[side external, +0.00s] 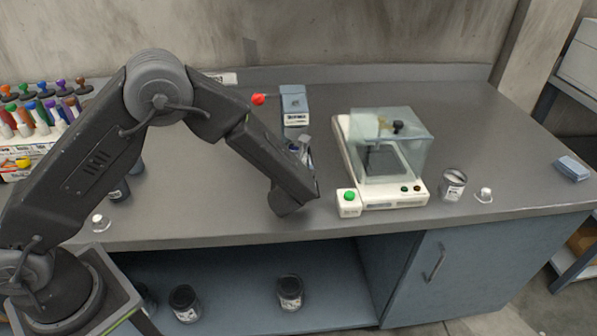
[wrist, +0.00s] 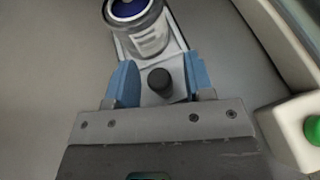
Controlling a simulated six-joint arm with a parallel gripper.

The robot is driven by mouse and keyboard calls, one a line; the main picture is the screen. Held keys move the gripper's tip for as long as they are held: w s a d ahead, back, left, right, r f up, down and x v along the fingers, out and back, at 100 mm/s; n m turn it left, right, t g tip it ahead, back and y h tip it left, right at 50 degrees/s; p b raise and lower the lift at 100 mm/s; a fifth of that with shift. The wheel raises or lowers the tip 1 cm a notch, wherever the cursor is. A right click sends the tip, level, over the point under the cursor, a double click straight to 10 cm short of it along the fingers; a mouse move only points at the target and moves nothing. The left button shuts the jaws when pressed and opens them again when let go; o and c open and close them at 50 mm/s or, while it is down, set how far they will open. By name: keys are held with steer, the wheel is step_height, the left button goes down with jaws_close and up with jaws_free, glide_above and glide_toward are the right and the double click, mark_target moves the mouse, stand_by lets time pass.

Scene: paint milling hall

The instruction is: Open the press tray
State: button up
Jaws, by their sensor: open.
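A pale, narrow tray (wrist: 176,45) with a dark round knob (wrist: 160,79) at its near end shows in the wrist view. A can with dark blue contents (wrist: 146,32) stands on it. My gripper (wrist: 159,66) is open, its two blue fingers on either side of the knob with a gap at each side. In the side view a blue-grey press (side external: 294,104) with a red ball handle (side external: 258,99) stands behind my arm, and the can (side external: 304,146) shows in front of it. My forearm hides the knob and most of the tray there.
A white machine (side external: 408,190) with a clear cover and green button (side external: 348,196) stands close right of my gripper. Further right are an open can (side external: 453,184) and a blue-grey box (side external: 571,168). The bench's front edge is near.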

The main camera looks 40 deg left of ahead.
steer(key=shift+c, duration=0.3)
jaws_close()
steer(key=s+d, duration=0.5)
steer(key=shift+s+d, duration=0.35)
steer(key=shift+o, duration=0.3)
jaws_free()
